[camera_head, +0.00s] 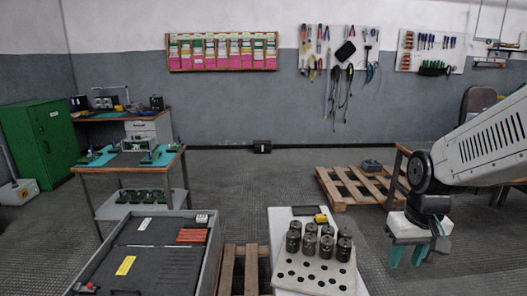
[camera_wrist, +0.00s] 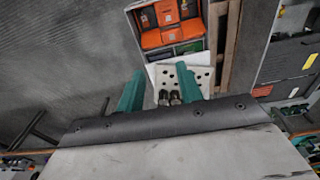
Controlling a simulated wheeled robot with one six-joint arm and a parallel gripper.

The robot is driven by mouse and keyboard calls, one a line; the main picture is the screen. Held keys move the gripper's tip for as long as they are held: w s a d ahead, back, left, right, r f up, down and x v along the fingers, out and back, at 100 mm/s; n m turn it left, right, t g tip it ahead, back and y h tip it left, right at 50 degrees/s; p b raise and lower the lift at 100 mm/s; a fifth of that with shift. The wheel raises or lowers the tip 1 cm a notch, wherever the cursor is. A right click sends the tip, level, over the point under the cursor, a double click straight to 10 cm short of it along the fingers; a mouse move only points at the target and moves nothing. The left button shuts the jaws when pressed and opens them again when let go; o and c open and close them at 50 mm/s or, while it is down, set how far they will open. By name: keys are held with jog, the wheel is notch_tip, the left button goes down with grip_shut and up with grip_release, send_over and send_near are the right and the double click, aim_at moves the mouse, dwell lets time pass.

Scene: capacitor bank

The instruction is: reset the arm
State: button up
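My arm enters the head view from the right. My gripper (camera_head: 409,255) hangs at its end with two teal fingers pointing down, spread apart and empty. It is to the right of the white perforated plate (camera_head: 322,270) that carries several dark metal cylinders (camera_head: 310,244), with a gap between them. In the wrist view my gripper (camera_wrist: 160,85) shows its two teal fingers wide apart with nothing gripped. Two of the cylinders (camera_wrist: 168,98) and part of the plate (camera_wrist: 204,78) show between and beyond the fingers.
A grey drawer unit (camera_head: 150,255) stands at the front left. A wooden pallet (camera_head: 360,185) lies behind the plate. A workbench with circuit boards (camera_head: 130,160) and a green cabinet (camera_head: 40,140) are at the left. The wrist view shows orange boxes (camera_wrist: 165,38). The middle floor is clear.

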jog(key=s+a+r, duration=0.2)
jog(key=s+r, duration=0.2)
jog(key=s, duration=0.5)
jog(key=s+a+r, duration=0.2)
jog(key=s+r, duration=0.2)
jog(key=s, duration=0.4)
jog(key=shift+s+r, duration=0.35)
jog(key=shift+s, duration=0.05)
jog(key=shift+d, duration=0.8)
jog(key=shift+s, duration=0.1)
